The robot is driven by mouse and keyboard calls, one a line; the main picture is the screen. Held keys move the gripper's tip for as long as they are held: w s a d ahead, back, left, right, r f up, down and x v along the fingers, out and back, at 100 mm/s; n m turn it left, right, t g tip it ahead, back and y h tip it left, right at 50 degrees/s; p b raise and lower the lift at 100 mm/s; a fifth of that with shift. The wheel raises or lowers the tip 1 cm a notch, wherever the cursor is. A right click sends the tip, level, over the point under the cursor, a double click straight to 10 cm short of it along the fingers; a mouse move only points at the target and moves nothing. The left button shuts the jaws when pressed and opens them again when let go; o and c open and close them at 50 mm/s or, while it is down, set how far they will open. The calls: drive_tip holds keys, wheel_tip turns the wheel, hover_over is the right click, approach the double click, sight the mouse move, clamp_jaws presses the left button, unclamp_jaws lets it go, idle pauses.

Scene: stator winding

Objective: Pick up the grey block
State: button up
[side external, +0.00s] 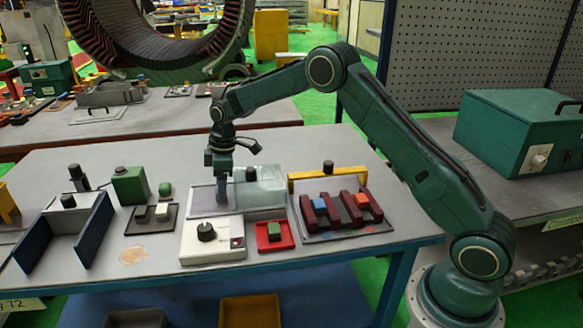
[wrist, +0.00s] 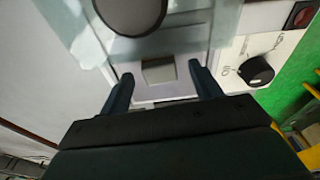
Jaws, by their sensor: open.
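The grey block (wrist: 158,72) sits in a pale shallow tray, beside a translucent lid (wrist: 85,35) with a dark round knob (wrist: 130,15). My gripper (wrist: 161,71) is open in the wrist view, with one finger on each side of the block and gaps between. How far the fingertips are above the tray is hard to tell. In the side view my gripper (side external: 222,178) points down over the pale tray (side external: 203,201), beside the translucent box (side external: 264,186). The block is not clearly visible there, apparently hidden by the gripper.
A white control box with a black knob (side external: 206,232) stands just in front of the tray. A red tray (side external: 262,243) with a green block is beside it. A yellow-backed fixture with dark red bars (side external: 322,207) stands right.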

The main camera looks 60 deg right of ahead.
drive_tip(key=shift+a+f, duration=0.1)
drive_tip(key=shift+f, duration=0.4)
drive_tip(key=shift+c, duration=0.4)
drive_tip(key=c, duration=1)
